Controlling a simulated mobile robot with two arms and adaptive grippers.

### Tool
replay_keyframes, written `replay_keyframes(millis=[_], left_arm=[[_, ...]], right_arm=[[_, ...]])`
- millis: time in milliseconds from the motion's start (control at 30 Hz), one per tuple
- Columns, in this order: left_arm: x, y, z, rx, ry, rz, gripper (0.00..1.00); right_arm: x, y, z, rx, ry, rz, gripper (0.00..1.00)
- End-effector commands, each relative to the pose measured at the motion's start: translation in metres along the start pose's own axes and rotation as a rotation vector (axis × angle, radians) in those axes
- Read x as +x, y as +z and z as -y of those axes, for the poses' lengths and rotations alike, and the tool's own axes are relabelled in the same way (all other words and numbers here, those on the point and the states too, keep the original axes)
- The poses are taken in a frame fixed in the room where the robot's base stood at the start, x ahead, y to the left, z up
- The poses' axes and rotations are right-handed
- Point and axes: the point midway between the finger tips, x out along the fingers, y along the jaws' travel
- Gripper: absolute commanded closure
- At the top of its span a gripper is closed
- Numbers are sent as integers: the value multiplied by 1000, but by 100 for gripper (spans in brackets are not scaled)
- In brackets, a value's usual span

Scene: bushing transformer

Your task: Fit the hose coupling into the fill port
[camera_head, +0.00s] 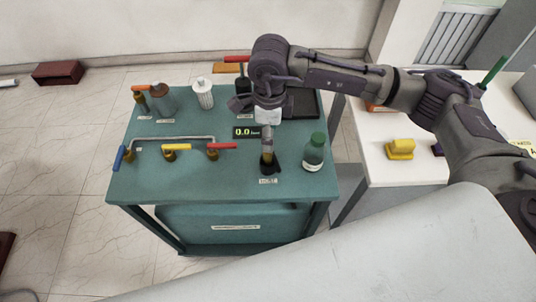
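My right gripper (267,137) points straight down over the front right part of the green workbench (228,178). Its wrist hides part of the bench behind it. Below it, a small grey and brownish upright piece, which looks like the hose coupling (267,153), lines up with a dark flared fitting, apparently the fill port (267,166), behind a small label. The piece and fitting overlap in this view; I cannot tell whether the piece is seated. The fingertips are too small to read. My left gripper is not in view.
A green-capped bottle (314,152) stands close right of the port. Valves with blue, yellow and red handles (170,150) line a pipe at left. A display reading 0.0 (246,132), canisters (203,94) and a dark tray (304,104) are farther back. A white table (385,168) is right.

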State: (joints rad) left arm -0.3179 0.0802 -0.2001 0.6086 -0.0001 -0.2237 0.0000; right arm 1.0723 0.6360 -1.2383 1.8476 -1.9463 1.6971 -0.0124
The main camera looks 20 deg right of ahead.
Motion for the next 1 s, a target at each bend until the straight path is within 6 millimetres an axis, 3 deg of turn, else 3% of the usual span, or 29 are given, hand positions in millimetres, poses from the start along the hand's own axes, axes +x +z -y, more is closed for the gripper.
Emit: replay_keyframes(millis=[133,267,400,467,633,900,1000], left_arm=[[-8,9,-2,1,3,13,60],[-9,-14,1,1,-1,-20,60],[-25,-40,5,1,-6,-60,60],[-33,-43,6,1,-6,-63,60],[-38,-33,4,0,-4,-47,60],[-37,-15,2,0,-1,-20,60],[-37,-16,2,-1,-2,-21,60]], right_arm=[[19,1,0,2,2,1,40],[27,1,-1,0,2,2,40],[40,1,-5,-1,5,0,40],[49,2,-7,0,6,-1,40],[73,2,-7,1,3,1,40],[79,3,-7,-1,1,3,40],[79,3,-6,0,1,3,53]])
